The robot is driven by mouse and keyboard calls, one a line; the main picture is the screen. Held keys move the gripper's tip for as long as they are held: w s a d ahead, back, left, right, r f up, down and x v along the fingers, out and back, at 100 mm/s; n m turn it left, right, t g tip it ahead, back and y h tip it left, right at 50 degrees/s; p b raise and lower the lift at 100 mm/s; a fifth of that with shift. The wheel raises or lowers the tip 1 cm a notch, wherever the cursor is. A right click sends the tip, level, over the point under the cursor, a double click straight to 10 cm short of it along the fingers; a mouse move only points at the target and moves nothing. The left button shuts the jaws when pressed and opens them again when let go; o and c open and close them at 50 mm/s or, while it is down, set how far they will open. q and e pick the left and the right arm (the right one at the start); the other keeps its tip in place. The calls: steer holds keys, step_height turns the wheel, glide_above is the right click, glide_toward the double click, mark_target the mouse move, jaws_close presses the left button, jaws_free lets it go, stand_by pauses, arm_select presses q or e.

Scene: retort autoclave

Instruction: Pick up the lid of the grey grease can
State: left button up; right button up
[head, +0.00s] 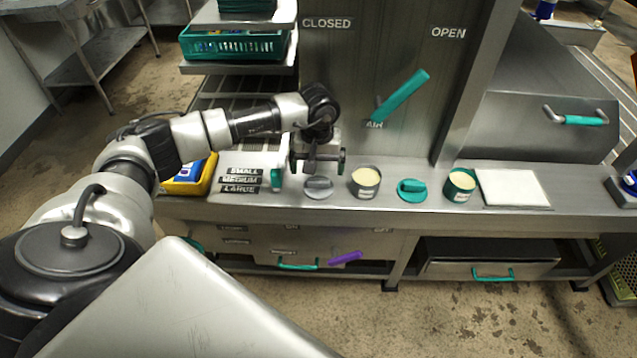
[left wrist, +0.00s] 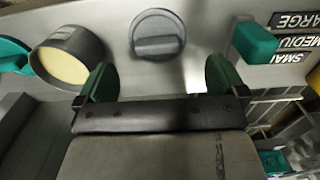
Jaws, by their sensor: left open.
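The grey lid (head: 318,187) lies flat on the steel counter, left of the open grey grease can (head: 366,182), which shows pale grease. In the left wrist view the lid (left wrist: 157,35) is a round grey disc with a raised bar grip across it. The grey can (left wrist: 68,58) stands beside it there. My left gripper (head: 317,160) is above the counter, just behind the lid in the head view. In the left wrist view its green-tipped fingers (left wrist: 160,80) are spread apart and empty, with the lid beyond the gap between them. My right gripper is not in view.
A green lid (head: 412,190) and an open green can (head: 460,185) stand further right, then a white sheet (head: 512,188). Left of the grey lid are a small teal block (head: 276,179) and the size labels (head: 240,179). A steel panel with a teal lever (head: 401,96) rises behind.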

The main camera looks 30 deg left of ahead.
mark_target(319, 180)
arm_select(q)
step_height(319, 180, down, 4)
steer(key=shift+w+d+f+p, duration=0.1)
steer(key=shift+f+p, duration=0.1)
steer(key=shift+p, duration=0.55)
steer(key=shift+f, duration=0.5)
steer(key=c, duration=0.8)
steer(key=shift+o, duration=0.2)
